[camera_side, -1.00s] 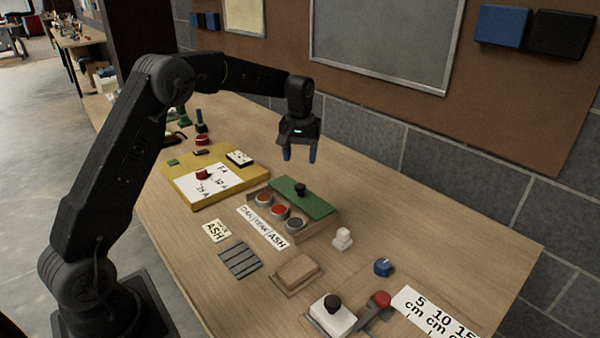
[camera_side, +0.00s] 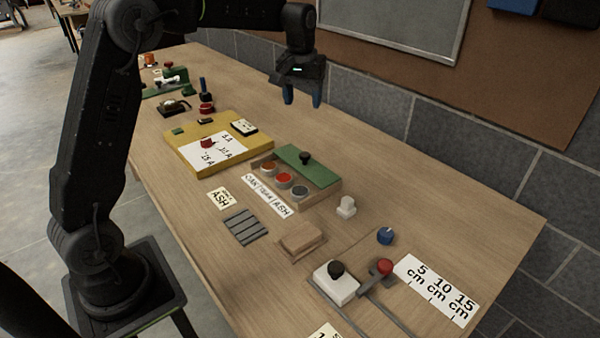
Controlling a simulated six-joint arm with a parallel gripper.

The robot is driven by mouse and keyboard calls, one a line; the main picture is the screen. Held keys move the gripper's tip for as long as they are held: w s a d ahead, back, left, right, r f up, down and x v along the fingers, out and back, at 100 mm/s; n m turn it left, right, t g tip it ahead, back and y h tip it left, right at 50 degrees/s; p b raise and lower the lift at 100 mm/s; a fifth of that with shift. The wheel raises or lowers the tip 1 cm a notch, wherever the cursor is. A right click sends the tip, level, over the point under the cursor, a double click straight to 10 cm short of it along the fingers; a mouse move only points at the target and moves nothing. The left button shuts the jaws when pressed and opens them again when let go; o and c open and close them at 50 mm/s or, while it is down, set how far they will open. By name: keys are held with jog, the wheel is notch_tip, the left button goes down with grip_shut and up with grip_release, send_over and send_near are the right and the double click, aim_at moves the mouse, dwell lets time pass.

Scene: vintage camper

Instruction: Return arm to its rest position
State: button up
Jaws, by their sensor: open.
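My gripper (camera_side: 303,94) hangs in the air at the upper middle of the side view, pointing down. Its two blue fingertips are apart with nothing between them. It appears above the table (camera_side: 420,170), near the wall side. Below it in the picture is a wooden box with several round colored pots (camera_side: 284,180) and a green sliding lid (camera_side: 308,166) with a black knob. The label strip (camera_side: 266,196) in front reads OAK, TEAK, ASH. My arm reaches in from the left.
A yellow board (camera_side: 190,162) with a red knob lies left of the box. A small ASH card (camera_side: 221,198), a grey slatted pad (camera_side: 246,228), a wooden block (camera_side: 302,238), a white block with black knob (camera_side: 335,284), a red-knobbed lever (camera_side: 383,267) and a blue knob (camera_side: 385,236) stand nearer.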

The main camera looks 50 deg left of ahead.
jog(key=s+d+r+m+t, duration=0.2)
jog(key=s+d+r, duration=0.35)
jog(key=s, duration=0.35)
jog(key=s+d+f+m+t, duration=0.1)
jog(key=s+d+f+m, duration=0.1)
jog(key=s, duration=0.8)
jog(key=s+d+f+m+t, duration=0.1)
jog(key=s+d, duration=0.3)
jog(key=s, duration=0.6)
jog(key=shift+d+f+m+t, duration=0.3)
jog(key=shift+f+m+t, duration=0.1)
jog(key=shift+f+m, duration=0.35)
